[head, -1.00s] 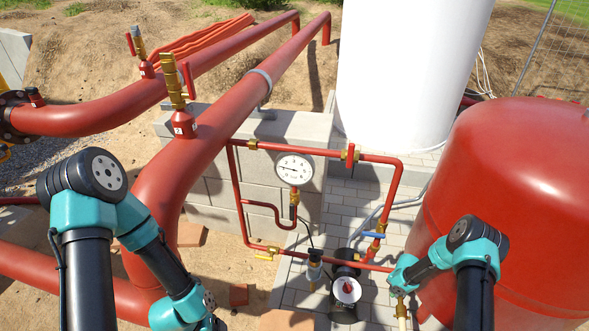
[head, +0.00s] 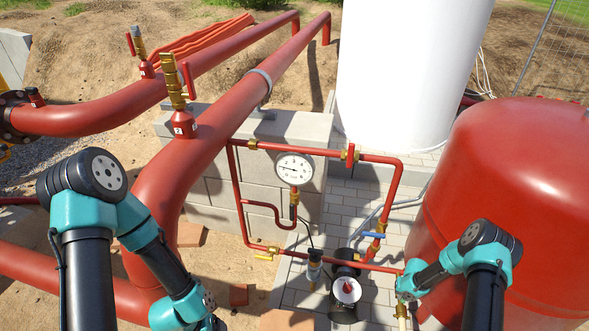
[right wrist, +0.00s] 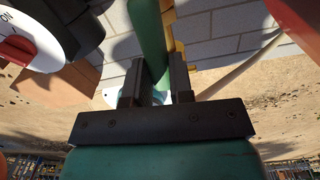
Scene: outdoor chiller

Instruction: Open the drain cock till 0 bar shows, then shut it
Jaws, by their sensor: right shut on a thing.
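The round white pressure gauge (head: 294,168) stands on the red pipework in the head view. Its dark needle points left; the numbers are too small to read. My right gripper (head: 403,294) is low at the right end of the pipework, at the drain cock, which is mostly hidden behind it. In the right wrist view my right gripper (right wrist: 155,88) has its two dark fingers on either side of a green lever (right wrist: 148,35), which I take to be the cock's handle, and is shut on it. My left arm is at the left; its gripper is out of frame.
A blue-lever valve (head: 372,236) and a yellow-lever valve (head: 264,257) sit on the pipe loop. A dark pump with a white, red-knobbed face (head: 346,290) stands left of my right gripper. A big red tank (head: 520,190) is close on the right. A pale hose (head: 402,317) hangs below.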

